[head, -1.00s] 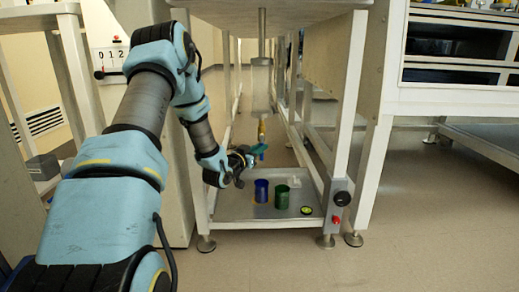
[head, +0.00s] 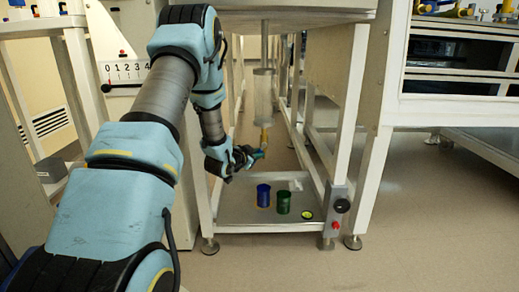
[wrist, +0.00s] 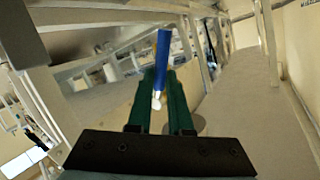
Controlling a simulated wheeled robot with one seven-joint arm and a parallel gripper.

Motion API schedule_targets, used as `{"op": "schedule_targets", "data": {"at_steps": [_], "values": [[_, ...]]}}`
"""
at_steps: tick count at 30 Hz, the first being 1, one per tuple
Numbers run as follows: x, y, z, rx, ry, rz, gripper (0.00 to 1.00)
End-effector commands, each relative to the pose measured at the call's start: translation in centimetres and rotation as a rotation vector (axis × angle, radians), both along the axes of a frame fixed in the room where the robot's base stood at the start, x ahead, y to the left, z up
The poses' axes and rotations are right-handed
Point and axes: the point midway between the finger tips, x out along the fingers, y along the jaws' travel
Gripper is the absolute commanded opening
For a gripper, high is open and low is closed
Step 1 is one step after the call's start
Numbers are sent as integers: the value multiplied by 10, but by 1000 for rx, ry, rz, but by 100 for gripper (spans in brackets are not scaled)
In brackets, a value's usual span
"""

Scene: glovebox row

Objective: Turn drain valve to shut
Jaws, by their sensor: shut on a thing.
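The drain valve shows in the head view as a small brass body (head: 264,137) under a clear upright cylinder (head: 263,97). Its blue lever (wrist: 163,58) is plain in the wrist view, rising between the two green fingers. My gripper (head: 259,154) is just below the brass body in the head view. It is shut on the lever, and it also shows in the wrist view (wrist: 165,82). A pale end of the lever shows low between the fingers. In the head view the fingers mostly hide the lever, so its exact angle is hard to tell.
A blue cup (head: 263,196) and a green cup (head: 283,202) stand on the low tray (head: 240,212) below the valve. A yellow-green disc (head: 307,215) lies to their right. Frame legs flank the space. A numbered scale (head: 127,70) is at left.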

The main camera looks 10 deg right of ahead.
Motion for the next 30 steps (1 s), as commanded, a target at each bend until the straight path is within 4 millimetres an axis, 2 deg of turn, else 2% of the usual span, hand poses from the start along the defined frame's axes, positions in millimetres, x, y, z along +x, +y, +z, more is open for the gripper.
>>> {"op": "schedule_targets", "data": {"at_steps": [1, 21, 30], "values": [[-1, 0, 6, 45, -7, -3, 0], [1, 9, 25, 669, -126, -4, 0], [1, 10, 32, 895, -169, -3, 0]]}}
